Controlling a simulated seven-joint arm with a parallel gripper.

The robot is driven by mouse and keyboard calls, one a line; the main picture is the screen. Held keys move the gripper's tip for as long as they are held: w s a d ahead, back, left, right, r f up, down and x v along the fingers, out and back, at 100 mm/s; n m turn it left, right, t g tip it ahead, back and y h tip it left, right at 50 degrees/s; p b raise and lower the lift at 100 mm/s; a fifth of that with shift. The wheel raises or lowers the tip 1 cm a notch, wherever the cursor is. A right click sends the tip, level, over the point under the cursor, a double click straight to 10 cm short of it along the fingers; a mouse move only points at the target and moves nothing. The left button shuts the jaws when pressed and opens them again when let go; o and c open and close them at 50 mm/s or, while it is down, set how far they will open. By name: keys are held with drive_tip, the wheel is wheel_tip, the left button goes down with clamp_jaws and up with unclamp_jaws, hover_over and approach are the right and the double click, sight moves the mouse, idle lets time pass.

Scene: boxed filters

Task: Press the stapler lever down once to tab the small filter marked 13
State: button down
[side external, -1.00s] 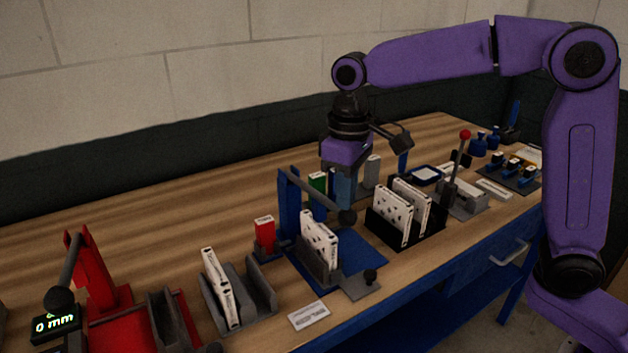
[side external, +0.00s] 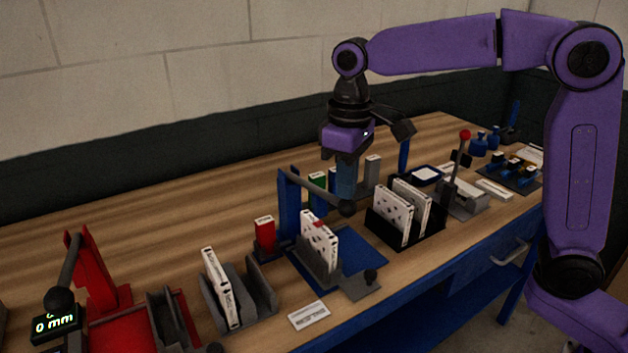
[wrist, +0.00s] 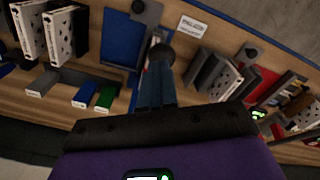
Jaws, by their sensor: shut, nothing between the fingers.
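The stapler is a blue frame (side external: 289,210) on a blue base (side external: 362,250), with a grey lever (side external: 318,186) ending in a black knob (side external: 347,208). A white filter (side external: 318,243) stands in its grey holder, with a small red mark (side external: 320,224) near its top; I cannot read its number. My gripper (side external: 346,196) is shut and empty, pointing down right by the knob; I cannot tell whether it touches. In the wrist view, the fingers (wrist: 157,68) reach toward the knob (wrist: 161,52), and the blue base (wrist: 122,38) shows beyond.
A black rack (side external: 402,238) with white filters stands to the right. A grey holder (side external: 262,282) with a tilted white filter and a red box (side external: 264,236) stand to the left. A red press (side external: 95,270) is at far left.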

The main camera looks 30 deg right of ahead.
wheel_tip(320, 180, up, 7)
idle(0.8)
drive_tip(key=shift+s+f, duration=0.1)
drive_tip(key=shift+s, duration=0.05)
idle(0.3)
drive_tip(key=s+d+f+n, duration=0.2)
drive_tip(key=s+d+f, duration=0.3)
drive_tip(key=s, duration=0.3)
drive_tip(key=s+d+f+n, duration=0.2)
drive_tip(key=s+d+f, duration=0.2)
drive_tip(key=s, duration=0.5)
drive_tip(key=s+d+f+n, duration=0.2)
drive_tip(key=s+d+f, duration=0.3)
drive_tip(key=s+f, duration=0.2)
drive_tip(key=shift+s+d+f+n, duration=0.25)
drive_tip(key=shift+s+d+n, duration=0.1)
drive_tip(key=shift+s, duration=0.75)
